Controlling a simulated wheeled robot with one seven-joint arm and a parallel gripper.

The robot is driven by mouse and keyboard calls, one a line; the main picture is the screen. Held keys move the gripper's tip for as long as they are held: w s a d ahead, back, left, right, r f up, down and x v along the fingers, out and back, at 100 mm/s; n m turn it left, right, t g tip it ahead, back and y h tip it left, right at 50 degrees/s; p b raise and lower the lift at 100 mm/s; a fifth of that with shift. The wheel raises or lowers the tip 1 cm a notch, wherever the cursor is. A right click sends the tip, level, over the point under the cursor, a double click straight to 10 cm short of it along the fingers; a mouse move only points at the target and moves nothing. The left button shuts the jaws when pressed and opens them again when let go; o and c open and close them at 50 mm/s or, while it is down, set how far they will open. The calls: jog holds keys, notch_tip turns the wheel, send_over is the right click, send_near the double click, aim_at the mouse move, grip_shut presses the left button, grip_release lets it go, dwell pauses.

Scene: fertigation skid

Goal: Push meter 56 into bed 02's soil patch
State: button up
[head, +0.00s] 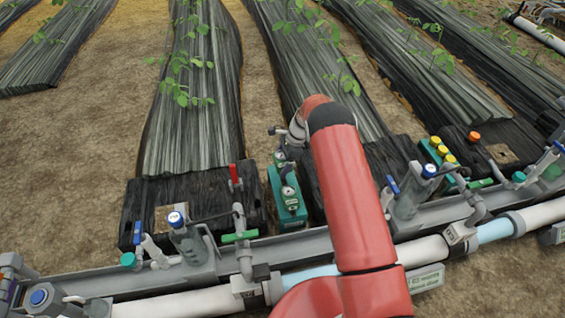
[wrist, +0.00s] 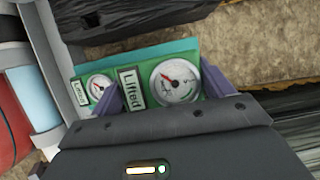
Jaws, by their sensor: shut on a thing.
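My gripper (wrist: 155,95) is shut on a meter with a round white dial (wrist: 175,82), red needle and a "Lifted" label. Its number is not readable. A second, smaller-looking dial (wrist: 98,86), also labelled "Lifted", shows at the left in the wrist view. In the head view my gripper is at the end of my red arm, above a green holder (head: 288,205) with a round gauge on it. A tan soil patch (head: 164,219) shows in the black cover of the left bed, and another (head: 503,153) at the far right. The middle bed's patch is hidden by my arm. I cannot tell which is bed 02.
A grey channel with white pipe (head: 180,305) runs across the front, with blue-capped fittings (head: 176,218). A red-handled valve (head: 235,177) stands left of the holder. A green block with yellow caps (head: 437,150) stands to the right. Plants grow through the covers.

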jog(key=shift+r+p, duration=1.1)
jog(key=shift+r, duration=1.45)
